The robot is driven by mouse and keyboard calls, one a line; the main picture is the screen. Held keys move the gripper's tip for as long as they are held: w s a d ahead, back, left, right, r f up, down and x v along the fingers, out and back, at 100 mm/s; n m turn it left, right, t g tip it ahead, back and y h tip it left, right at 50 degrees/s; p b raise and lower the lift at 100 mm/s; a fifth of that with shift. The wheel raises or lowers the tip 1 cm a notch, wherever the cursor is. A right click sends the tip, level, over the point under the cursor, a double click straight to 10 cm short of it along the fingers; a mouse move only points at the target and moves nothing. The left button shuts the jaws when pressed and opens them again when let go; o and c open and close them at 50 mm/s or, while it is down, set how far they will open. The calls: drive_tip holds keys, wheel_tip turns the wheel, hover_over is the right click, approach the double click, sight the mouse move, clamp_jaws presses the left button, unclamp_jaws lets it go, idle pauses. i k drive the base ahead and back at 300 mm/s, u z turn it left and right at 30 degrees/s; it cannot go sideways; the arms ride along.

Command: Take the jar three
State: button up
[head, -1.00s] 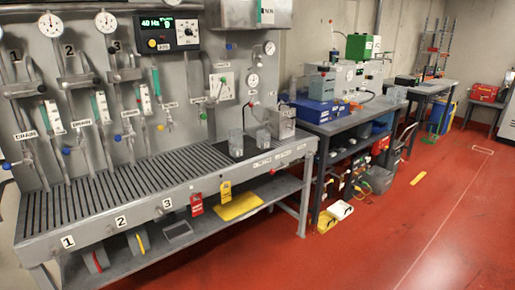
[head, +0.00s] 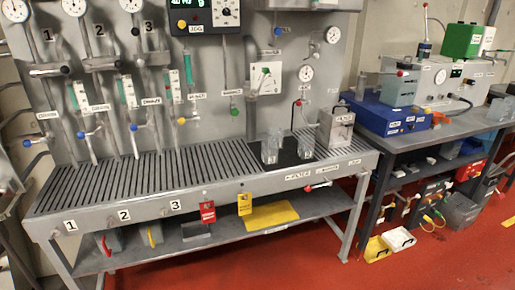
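Two clear jars stand upright on a dark pad at the right part of the slatted bench: a left jar (head: 270,151) and a right jar (head: 305,146). I cannot read a number on either, so I cannot tell which is jar three. The slatted bench (head: 150,178) carries front labels 1, 2 and 3; label 3 (head: 175,206) is left of the jars. My gripper is not in view.
A grey metal box (head: 337,128) stands right of the jars. Valves, gauges and tubes line the panel behind. A yellow tray (head: 268,217) lies on the lower shelf. A second bench (head: 450,138) stands right. Red floor (head: 420,268) in front is clear.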

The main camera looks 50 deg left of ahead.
sight(269, 147)
drive_tip(key=u, duration=0.7)
drive_tip(key=i, duration=0.8)
drive_tip(key=u, duration=0.85)
